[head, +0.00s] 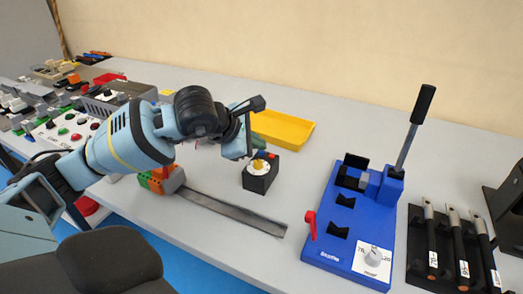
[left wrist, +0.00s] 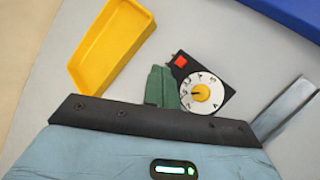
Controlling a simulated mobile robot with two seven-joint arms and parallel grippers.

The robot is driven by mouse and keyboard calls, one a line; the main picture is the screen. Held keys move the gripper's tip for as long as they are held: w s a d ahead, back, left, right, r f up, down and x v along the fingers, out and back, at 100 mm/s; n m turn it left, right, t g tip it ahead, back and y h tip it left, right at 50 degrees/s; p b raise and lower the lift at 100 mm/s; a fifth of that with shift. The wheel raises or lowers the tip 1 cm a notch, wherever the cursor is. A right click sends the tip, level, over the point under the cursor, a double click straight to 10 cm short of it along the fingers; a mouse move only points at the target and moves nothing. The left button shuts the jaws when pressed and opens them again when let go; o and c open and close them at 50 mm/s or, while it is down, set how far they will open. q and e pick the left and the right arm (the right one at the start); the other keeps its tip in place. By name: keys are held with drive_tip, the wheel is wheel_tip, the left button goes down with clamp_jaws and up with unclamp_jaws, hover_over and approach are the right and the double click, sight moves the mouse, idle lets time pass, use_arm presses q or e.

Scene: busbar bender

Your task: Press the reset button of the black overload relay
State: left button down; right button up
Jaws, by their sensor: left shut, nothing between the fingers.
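The overload relay (head: 261,181) is a small black box on the table, with a white dial and a yellow centre on its top. My left gripper (head: 257,147) is over the back edge of the relay. In the left wrist view its green fingers (left wrist: 160,74) are shut and empty, just left of the red button and the dial. I cannot tell whether they touch the relay. My right gripper is not in view.
A yellow tray (head: 283,130) lies behind the relay. A flat metal bar (head: 235,211) lies in front, by an orange and green block (head: 157,182). The blue bender (head: 345,235) with its upright lever stands right, beside a black tool rack (head: 418,255). Switches crowd the left.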

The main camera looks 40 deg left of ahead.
sight(258, 156)
use_arm(q)
drive_tip(key=shift+f, duration=0.15)
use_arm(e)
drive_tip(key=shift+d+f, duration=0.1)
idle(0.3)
use_arm(q)
drive_tip(key=shift+r+p, duration=0.45)
drive_tip(key=shift+r, duration=0.4)
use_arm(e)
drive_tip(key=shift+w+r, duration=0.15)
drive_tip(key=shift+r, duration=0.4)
use_arm(q)
wheel_tip(258, 156, up, 5)
drive_tip(key=p, duration=0.3)
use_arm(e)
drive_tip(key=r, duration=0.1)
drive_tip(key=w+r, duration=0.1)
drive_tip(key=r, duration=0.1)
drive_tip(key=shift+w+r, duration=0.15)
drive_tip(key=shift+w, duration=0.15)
